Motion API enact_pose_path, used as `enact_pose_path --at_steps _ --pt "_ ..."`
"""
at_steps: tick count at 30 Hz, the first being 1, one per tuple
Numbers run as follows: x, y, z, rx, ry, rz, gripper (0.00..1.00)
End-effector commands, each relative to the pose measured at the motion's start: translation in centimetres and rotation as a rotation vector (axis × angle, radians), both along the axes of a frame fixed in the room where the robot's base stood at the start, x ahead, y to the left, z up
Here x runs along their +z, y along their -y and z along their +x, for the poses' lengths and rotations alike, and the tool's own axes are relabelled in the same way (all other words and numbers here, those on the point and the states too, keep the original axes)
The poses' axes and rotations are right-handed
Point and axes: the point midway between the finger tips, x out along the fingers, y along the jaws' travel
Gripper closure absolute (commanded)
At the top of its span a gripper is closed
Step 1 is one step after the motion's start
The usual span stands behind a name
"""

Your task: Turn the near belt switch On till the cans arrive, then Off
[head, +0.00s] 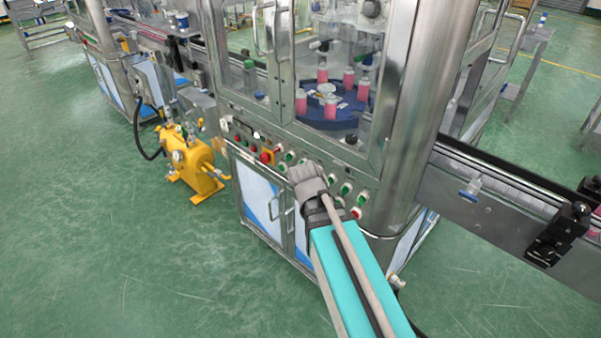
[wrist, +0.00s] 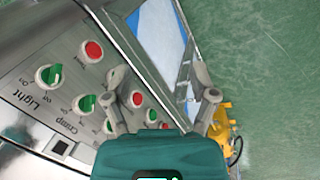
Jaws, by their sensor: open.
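My gripper (head: 308,178) is in front of the control panel on the machine's front. In the wrist view my gripper (wrist: 160,82) has its two fingers spread, with nothing between them. The panel (wrist: 75,88) carries green rotary switches and red buttons. A green switch (wrist: 48,75) beside the label "Light" and a red button (wrist: 93,50) show clearly. More green switches (wrist: 87,103) lie near the left finger, partly hidden. I cannot tell which is the near belt switch. Pink cans (head: 348,77) stand on a blue turntable (head: 322,116) inside the machine.
A conveyor belt (head: 500,180) runs out to the right, with a small clear, blue-ended part (head: 470,188) on its side. Pink shows at the far right edge. A yellow pump unit (head: 195,165) stands left on the floor. The green floor (head: 120,260) in front is clear.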

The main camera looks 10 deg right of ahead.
Motion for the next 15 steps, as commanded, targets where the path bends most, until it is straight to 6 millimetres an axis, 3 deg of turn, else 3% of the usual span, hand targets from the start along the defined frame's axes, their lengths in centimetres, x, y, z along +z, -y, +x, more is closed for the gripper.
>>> enact_pose_path --at_steps 1,6,15 --pt "-1.7 -0.1 1.3 0.039 0.007 -0.059 0.26" --pt "-3.3 0.0 4.7 0.184 0.03 -0.291 0.26" --pt "-4.1 -2.4 10.8 0.431 0.061 -0.718 0.26"
